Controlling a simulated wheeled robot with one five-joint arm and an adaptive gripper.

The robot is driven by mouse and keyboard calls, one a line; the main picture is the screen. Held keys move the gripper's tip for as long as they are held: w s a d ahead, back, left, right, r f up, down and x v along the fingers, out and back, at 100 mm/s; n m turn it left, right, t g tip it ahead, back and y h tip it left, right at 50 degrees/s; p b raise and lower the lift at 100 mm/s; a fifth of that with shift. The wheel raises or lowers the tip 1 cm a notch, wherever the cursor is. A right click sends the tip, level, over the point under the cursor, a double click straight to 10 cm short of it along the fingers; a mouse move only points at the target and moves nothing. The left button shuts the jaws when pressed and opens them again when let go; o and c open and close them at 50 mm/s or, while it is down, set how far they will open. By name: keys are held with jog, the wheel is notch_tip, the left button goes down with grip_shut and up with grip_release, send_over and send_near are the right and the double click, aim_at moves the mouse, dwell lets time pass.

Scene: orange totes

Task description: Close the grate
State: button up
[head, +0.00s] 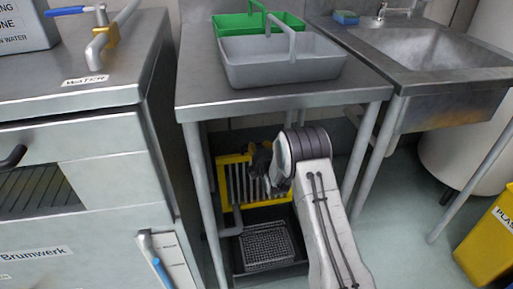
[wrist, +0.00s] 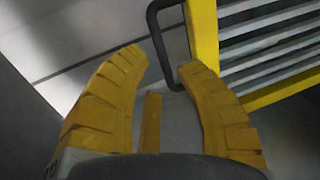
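The grate (head: 232,180) has a yellow frame with pale metal bars and stands raised under the middle table, above a dark floor basin (head: 285,268). In the wrist view its yellow frame (wrist: 203,35) and bars fill the upper right. A dark bent handle (wrist: 156,38) sticks out from the frame's left side. My gripper (wrist: 164,60) is open, its yellow fingers spread, with part of the handle in the gap near the right fingertip. I cannot tell whether they touch. In the head view my gripper (head: 262,162) is in front of the grate, partly hidden by my arm.
A dark mesh basket (head: 265,247) sits in the basin. The table (head: 200,103) above carries grey and green caddies (head: 283,70). Its leg (head: 203,190) stands left of the grate. A sink unit (head: 440,50) and yellow bin (head: 490,240) are at right.

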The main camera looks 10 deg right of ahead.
aim_at(257, 144)
jog(key=shift+b+x, duration=0.9)
jog(key=shift+x, duration=1.8)
grip_shut()
